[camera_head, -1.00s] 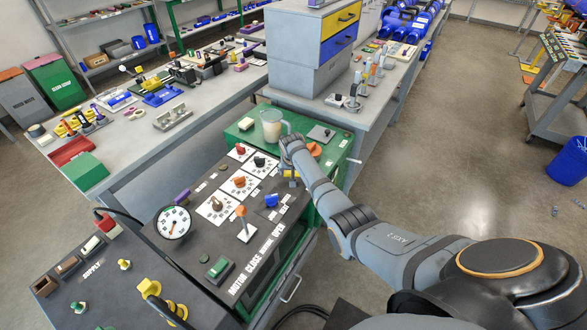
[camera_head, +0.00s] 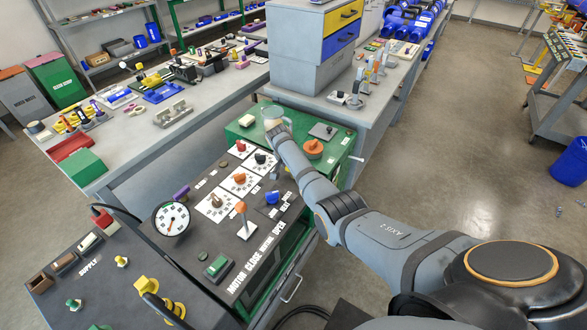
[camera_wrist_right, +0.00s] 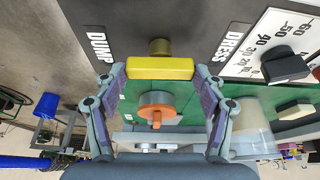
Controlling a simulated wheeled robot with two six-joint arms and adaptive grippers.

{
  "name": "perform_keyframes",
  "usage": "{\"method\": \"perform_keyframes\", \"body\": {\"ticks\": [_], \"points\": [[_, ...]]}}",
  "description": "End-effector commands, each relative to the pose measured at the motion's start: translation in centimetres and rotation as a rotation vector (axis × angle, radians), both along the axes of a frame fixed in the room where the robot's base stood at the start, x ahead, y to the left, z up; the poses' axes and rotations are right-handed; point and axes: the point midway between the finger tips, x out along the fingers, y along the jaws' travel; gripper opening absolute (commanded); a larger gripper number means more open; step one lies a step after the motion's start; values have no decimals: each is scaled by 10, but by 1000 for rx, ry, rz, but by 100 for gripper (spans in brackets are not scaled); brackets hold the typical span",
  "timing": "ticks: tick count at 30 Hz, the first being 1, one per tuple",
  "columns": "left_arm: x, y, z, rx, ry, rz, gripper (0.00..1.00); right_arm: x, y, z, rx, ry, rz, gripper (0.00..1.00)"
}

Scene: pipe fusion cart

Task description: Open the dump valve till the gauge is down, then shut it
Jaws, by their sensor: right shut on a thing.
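The yellow dump valve handle (camera_wrist_right: 160,68) is a bar on a short stem beside the word DUMP in the right wrist view. My right gripper (camera_wrist_right: 160,76) has one finger at each end of the bar and is shut on it. The bar lies level across that view. In the head view my right arm hides the gripper and most of the handle. The round white pressure gauge (camera_head: 171,219) stands at the left of the dark panel (camera_head: 205,258). Its dark needle shows, but the reading is too small to tell. My left gripper is not in view.
An orange round knob (camera_head: 313,148) and a clear jug (camera_head: 272,113) stand on the green cabinet top (camera_head: 338,158), close to my right wrist. Orange-handled lever (camera_head: 241,215), blue knob (camera_head: 273,198) and several dials lie on the panel.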

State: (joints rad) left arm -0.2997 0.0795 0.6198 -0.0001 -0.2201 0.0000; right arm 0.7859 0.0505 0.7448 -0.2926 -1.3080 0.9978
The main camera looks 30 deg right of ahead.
Motion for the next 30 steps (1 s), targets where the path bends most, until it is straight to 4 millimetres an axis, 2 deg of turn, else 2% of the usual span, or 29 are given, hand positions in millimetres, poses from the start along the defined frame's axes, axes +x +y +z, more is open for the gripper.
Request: {"method": "perform_keyframes", "body": {"ticks": [9,10,15,26,30], "points": [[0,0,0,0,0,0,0,0,1,0,2,0,-1,39],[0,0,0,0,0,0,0,0,1,0,2,-1,-1,73],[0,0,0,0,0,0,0,0,0,0,2,-1,-1,93],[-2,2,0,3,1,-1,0,0,1,2,1,1,0,93],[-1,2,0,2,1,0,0,-3,6,16,1,-3,0,93]]}}
